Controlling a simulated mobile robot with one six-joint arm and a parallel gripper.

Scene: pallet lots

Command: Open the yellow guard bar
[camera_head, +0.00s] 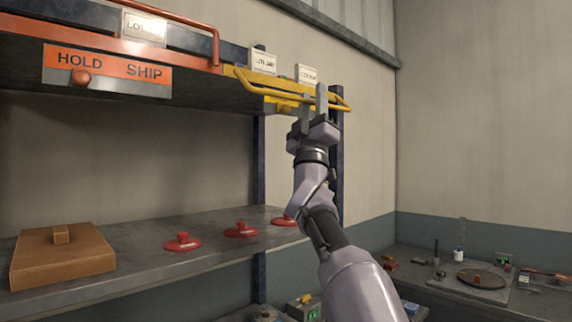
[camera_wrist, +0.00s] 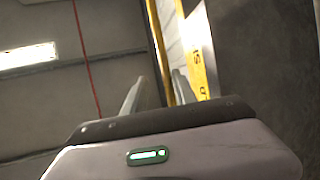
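The yellow guard bar (camera_head: 262,92) runs along the front of the upper shelf's right section, below two white label cards. My gripper (camera_head: 314,94) is raised at the bar's right part, with its two fingers upright and apart. In the wrist view the yellow guard bar (camera_wrist: 157,45) runs between the fingers of my gripper (camera_wrist: 157,82). A gap shows beside the left finger; whether the right finger touches the bar I cannot tell. The fingers hide part of the bar in the head view.
An orange bar (camera_head: 170,16) fronts the left section, above a HOLD/SHIP sign (camera_head: 108,72) with a red knob. The lower shelf (camera_head: 150,262) holds a brown lidded box (camera_head: 62,262) and red knobbed discs (camera_head: 241,230). A blue post (camera_head: 337,180) stands behind my arm. A bench (camera_head: 440,284) stands right.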

